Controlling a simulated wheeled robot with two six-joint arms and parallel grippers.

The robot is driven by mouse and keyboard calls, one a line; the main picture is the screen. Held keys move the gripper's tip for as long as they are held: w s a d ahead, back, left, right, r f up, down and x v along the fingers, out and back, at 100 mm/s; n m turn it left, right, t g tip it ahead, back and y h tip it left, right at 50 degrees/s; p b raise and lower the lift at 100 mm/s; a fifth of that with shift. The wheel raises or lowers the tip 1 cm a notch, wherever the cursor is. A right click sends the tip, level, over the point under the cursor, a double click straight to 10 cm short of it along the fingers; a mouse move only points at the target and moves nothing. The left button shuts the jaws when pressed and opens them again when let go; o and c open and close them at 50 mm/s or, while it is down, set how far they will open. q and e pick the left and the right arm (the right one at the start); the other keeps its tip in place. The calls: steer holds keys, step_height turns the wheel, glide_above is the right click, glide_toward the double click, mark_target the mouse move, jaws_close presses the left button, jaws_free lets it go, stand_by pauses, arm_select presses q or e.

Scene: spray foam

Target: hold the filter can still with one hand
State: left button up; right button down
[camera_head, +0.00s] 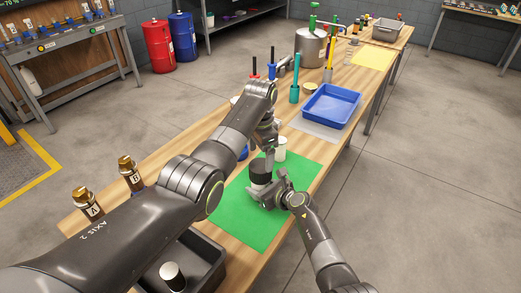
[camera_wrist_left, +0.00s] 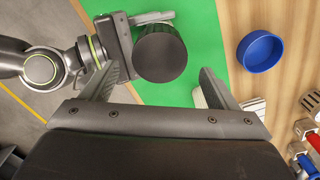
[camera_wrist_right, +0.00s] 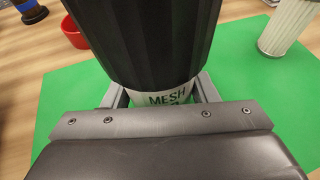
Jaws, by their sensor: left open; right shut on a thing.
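The filter can has a ribbed black top (camera_head: 260,167) and a white body with the letters MESH. It stands upright over the green mat (camera_head: 258,226). My right gripper (camera_head: 267,192) is shut on its lower body; the right wrist view shows the fingers on both sides of the white label (camera_wrist_right: 166,99). In the left wrist view the black top (camera_wrist_left: 160,54) is seen from above. My left gripper (camera_wrist_left: 158,88) is open and empty above the can, with the top just beyond its spread fingers. The can's base is hidden.
A white ribbed cylinder (camera_head: 280,148) stands by the mat's far edge. A blue round cap (camera_wrist_left: 260,50) lies on the bare wood. A blue tray (camera_head: 331,105) lies farther back, and a dark bin (camera_head: 208,262) is at the near end. Two bottles (camera_head: 130,174) (camera_head: 88,203) stand at the left.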

mark_target(260, 165)
arm_select(q)
steer(key=n, duration=0.3)
steer(key=shift+r, duration=0.15)
steer(key=n, duration=0.5)
steer(key=shift+r, duration=0.15)
steer(key=n, duration=0.6)
steer(key=shift+r+n, duration=0.25)
steer(key=shift+n, duration=0.05)
steer(key=shift+f, duration=3.95)
